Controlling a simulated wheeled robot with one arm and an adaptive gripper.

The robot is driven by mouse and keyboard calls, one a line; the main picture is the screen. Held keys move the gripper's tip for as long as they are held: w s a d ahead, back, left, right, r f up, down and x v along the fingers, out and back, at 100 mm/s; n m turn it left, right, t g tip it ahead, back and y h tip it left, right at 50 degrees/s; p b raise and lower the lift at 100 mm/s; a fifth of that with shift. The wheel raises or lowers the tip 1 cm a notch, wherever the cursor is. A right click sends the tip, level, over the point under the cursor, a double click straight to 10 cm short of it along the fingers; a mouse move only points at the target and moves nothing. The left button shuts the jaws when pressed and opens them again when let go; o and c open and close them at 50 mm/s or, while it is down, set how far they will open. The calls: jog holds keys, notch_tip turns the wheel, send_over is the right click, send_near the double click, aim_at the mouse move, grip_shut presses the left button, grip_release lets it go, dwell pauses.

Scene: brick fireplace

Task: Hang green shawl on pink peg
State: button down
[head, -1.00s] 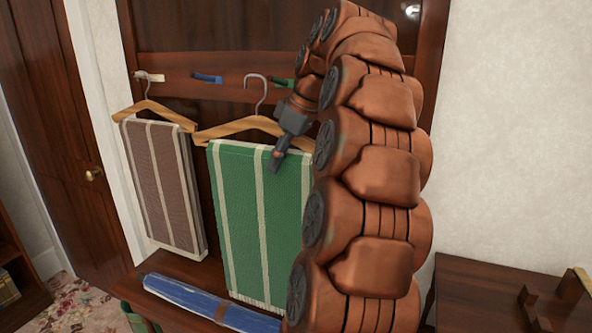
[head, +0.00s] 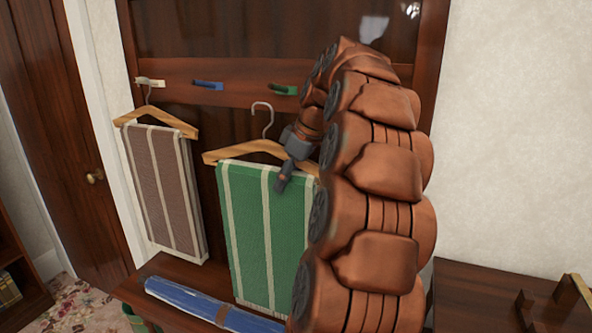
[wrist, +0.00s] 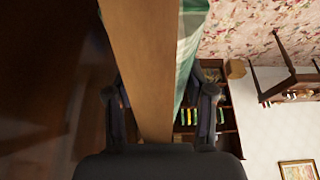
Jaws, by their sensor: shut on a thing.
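The green shawl (head: 263,235), with pale stripes, hangs folded over a wooden hanger (head: 228,155) with a grey hook (head: 265,110). My gripper (head: 283,180) is shut on the hanger's wooden bar, right of the hook. In the wrist view the bar (wrist: 142,60) runs between the fingers (wrist: 162,98), with some green cloth (wrist: 190,50) beside it. The hook's top is below the peg row, in the picture between the blue peg (head: 208,85) and the green peg (head: 283,90), touching neither. No pink peg shows; my arm covers the rack's right part.
A brown striped shawl (head: 165,190) hangs on another hanger (head: 150,118) from the cream peg (head: 150,82) at left. A rolled blue cloth (head: 190,300) lies on the wooden bench (head: 130,288) below. A dark wooden table (head: 480,300) stands at right.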

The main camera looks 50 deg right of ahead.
jog(key=shift+w+d+f+p, duration=0.25)
jog(key=shift+d+p, duration=0.25)
jog(key=shift+d, duration=0.4)
jog(key=shift+w+d+f+p, duration=0.1)
jog(key=shift+w+d+p, duration=0.3)
jog(key=shift+d, duration=0.5)
jog(key=shift+w+d+f+p, duration=0.2)
jog(key=shift+d+p, duration=0.4)
jog(key=shift+d, duration=0.3)
jog(key=shift+f, duration=0.2)
jog(key=shift+c, duration=2)
grip_release()
jog(key=shift+r, duration=0.1)
jog(key=shift+s+d+r+b, duration=0.1)
jog(key=shift+s+r+b, duration=0.15)
jog(key=shift+r, duration=0.25)
jog(key=p+v, duration=0.2)
jog(key=v, duration=0.9)
